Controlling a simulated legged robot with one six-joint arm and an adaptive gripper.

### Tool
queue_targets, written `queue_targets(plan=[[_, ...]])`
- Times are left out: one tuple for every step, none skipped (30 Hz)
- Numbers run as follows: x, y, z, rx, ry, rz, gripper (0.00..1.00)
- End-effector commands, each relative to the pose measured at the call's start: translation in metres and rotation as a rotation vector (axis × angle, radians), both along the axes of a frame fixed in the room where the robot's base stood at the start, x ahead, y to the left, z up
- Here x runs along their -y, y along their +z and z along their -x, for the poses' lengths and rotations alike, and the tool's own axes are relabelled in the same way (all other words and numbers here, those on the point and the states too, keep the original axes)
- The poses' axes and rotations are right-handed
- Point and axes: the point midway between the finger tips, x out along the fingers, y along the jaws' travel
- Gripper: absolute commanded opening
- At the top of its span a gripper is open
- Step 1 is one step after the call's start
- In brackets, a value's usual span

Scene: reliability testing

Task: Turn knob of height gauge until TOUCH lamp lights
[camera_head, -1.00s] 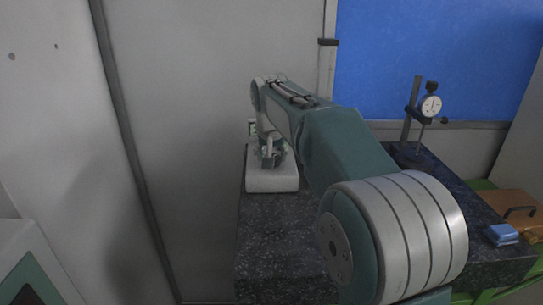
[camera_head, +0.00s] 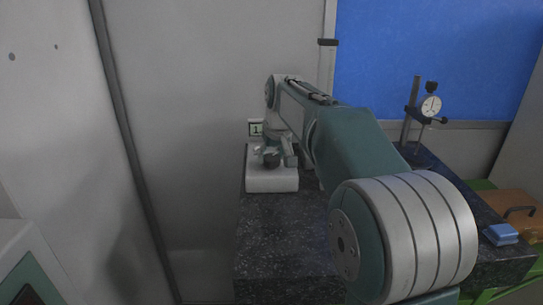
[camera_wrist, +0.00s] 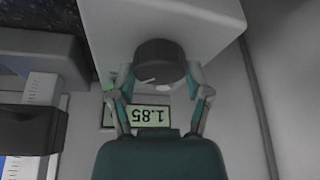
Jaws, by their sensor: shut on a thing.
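The height gauge's pale base (camera_head: 272,181) stands on the dark granite slab, and a small display (camera_head: 255,129) shows above my gripper (camera_head: 272,158). In the wrist view, the dark round knob (camera_wrist: 160,62) with a white mark on its rim lies between the fingers of my gripper (camera_wrist: 160,78), which is shut on it. The display (camera_wrist: 150,114) appears upside down and seems to read 1.85, partly hidden by my gripper. A small green spot (camera_wrist: 111,85) shows beside the left finger; I cannot tell whether it is the TOUCH lamp or lit.
A dial indicator on a stand (camera_head: 431,106) is at the back right of the granite slab (camera_head: 280,235). A blue block (camera_head: 501,234) and a brown box with a handle (camera_head: 515,208) lie at right. A grey wall (camera_head: 200,120) is close behind the gauge.

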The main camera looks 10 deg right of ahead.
Motion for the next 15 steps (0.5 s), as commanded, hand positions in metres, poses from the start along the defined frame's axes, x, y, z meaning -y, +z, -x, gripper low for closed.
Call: queue_targets(plan=[[-0.0005, -0.0044, 0.0005, -0.011, 0.000, -0.002, 0.15], [-0.0005, -0.0045, 0.0005, -0.011, 0.000, -0.001, 0.15], [-0.0005, -0.0046, 0.0005, -0.011, 0.000, -0.001, 0.15], [-0.0005, -0.0047, 0.0005, -0.011, 0.000, -0.001, 0.15], [-0.0005, -0.0047, 0.0005, -0.011, -0.001, -0.001, 0.15], [-0.0005, -0.0049, 0.0005, -0.012, -0.001, -0.001, 0.67], [-0.0005, -0.0049, 0.0005, -0.011, -0.001, -0.001, 0.81], [-0.0005, -0.0047, 0.0005, -0.011, -0.001, -0.001, 0.94], [-0.0004, -0.0043, 0.0004, -0.010, -0.001, -0.001, 0.97], [-0.0005, -0.0039, 0.0004, -0.009, -0.001, -0.001, 0.97], [-0.0003, -0.0035, 0.0004, -0.008, -0.001, -0.001, 0.97], [-0.0004, -0.0032, 0.0004, -0.008, -0.001, -0.001, 0.97], [-0.0003, -0.0028, 0.0004, -0.007, -0.001, -0.001, 0.97], [-0.0003, -0.0027, 0.0003, -0.006, -0.001, -0.001, 0.97], [-0.0002, -0.0024, 0.0003, -0.006, -0.001, -0.001, 0.97]])
